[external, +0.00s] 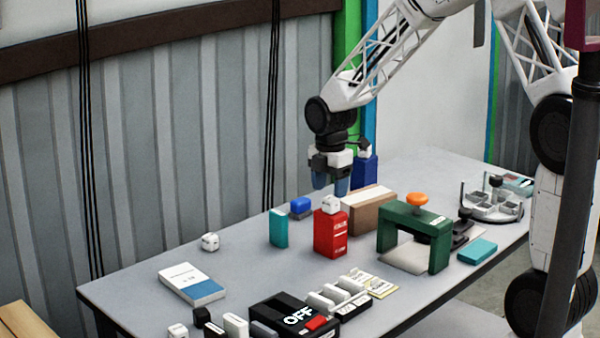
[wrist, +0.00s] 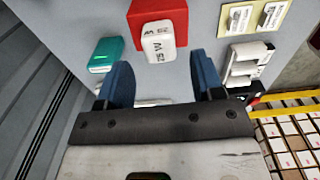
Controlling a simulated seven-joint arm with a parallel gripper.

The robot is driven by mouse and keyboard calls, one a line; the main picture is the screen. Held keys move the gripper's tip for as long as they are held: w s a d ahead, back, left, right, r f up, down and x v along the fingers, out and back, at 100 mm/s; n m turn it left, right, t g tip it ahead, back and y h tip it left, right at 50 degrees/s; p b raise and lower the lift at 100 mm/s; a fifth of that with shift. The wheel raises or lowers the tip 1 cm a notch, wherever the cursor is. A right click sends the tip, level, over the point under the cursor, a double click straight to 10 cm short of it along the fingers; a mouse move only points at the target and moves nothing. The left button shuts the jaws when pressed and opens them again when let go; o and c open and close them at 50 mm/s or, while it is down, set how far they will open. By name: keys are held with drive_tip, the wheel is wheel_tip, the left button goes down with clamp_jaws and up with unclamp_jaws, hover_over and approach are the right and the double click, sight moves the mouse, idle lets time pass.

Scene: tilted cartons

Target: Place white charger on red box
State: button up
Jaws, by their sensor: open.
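The red box (external: 330,238) stands upright near the middle of the table, with a white charger (external: 330,204) resting on its top. In the wrist view the white charger (wrist: 165,42) sits on the red box (wrist: 142,14), just past the fingertips and apart from them. My gripper (external: 329,182) is open and empty, close above the charger. Its blue fingers also show spread in the wrist view (wrist: 162,72). Other small white chargers show: one (external: 210,242) on the table at left, one (external: 178,331) at the front edge, and one (external: 364,150) atop a blue box.
A teal box (external: 278,228) stands left of the red box. A brown box (external: 367,208) and a green arch (external: 417,238) with an orange knob stand to the right. A black OFF box (external: 294,318) and white blocks are in front. Table is clear at far left.

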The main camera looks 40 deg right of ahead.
sight(330, 198)
wheel_tip(330, 198, up, 8)
idle(0.5)
drive_tip(key=shift+r, duration=0.1)
idle(0.4)
drive_tip(key=s+a+r+m+t, duration=0.1)
drive_tip(key=s+a+r+m, duration=0.1)
drive_tip(key=s+r+m, duration=0.5)
drive_tip(key=s+a+r+m, duration=0.2)
drive_tip(key=s+a+r, duration=0.1)
drive_tip(key=s, duration=0.8)
drive_tip(key=s+a+r+m+t, duration=0.1)
drive_tip(key=s+m, duration=0.8)
drive_tip(key=s, duration=0.9)
drive_tip(key=shift+s+a+r+t, duration=0.15)
drive_tip(key=shift+s+a+t, duration=0.15)
drive_tip(key=shift+a, duration=0.25)
